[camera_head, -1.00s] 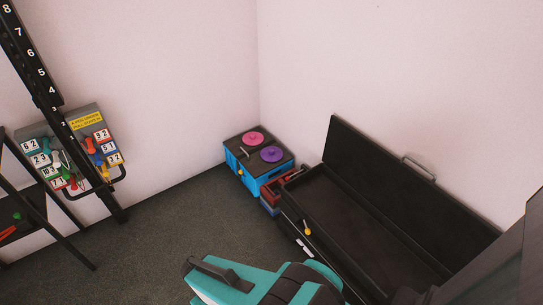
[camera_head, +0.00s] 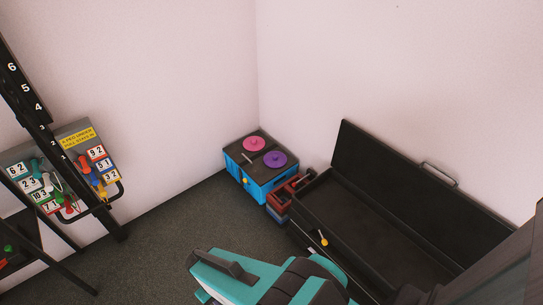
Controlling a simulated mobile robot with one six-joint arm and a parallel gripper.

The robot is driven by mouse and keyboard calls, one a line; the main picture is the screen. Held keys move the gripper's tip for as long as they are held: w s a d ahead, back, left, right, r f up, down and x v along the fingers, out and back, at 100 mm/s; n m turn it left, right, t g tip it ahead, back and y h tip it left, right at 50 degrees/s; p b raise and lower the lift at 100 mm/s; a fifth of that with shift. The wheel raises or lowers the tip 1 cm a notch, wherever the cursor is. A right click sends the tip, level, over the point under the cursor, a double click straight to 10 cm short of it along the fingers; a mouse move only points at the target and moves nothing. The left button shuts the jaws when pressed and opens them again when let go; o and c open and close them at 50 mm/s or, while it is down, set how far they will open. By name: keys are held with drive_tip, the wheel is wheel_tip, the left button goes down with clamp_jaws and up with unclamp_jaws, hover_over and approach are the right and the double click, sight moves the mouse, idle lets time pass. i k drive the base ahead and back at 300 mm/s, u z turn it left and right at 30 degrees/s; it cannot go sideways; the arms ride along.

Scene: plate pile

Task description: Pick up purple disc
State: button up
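The purple disc (camera_head: 275,159) lies flat on the dark top of a blue box (camera_head: 255,193) in the room's corner. It has a small raised knob in its middle. A pink disc (camera_head: 254,144) lies just left of and behind it on the same top. A teal and black part of my arm shows at the bottom centre, well in front of the box and apart from it. I cannot make out my gripper's fingertips in this view.
An open black chest (camera_head: 395,230) stands right of the blue box, its lid raised. Small red and blue bins (camera_head: 284,198) sit between them. A black rack with a numbered board (camera_head: 62,170) stands at the left. Dark floor (camera_head: 170,230) is clear in the middle.

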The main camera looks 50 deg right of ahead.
sight(275, 160)
drive_tip(key=z, duration=0.1)
drive_tip(key=i, duration=1.25)
drive_tip(key=u, duration=0.25)
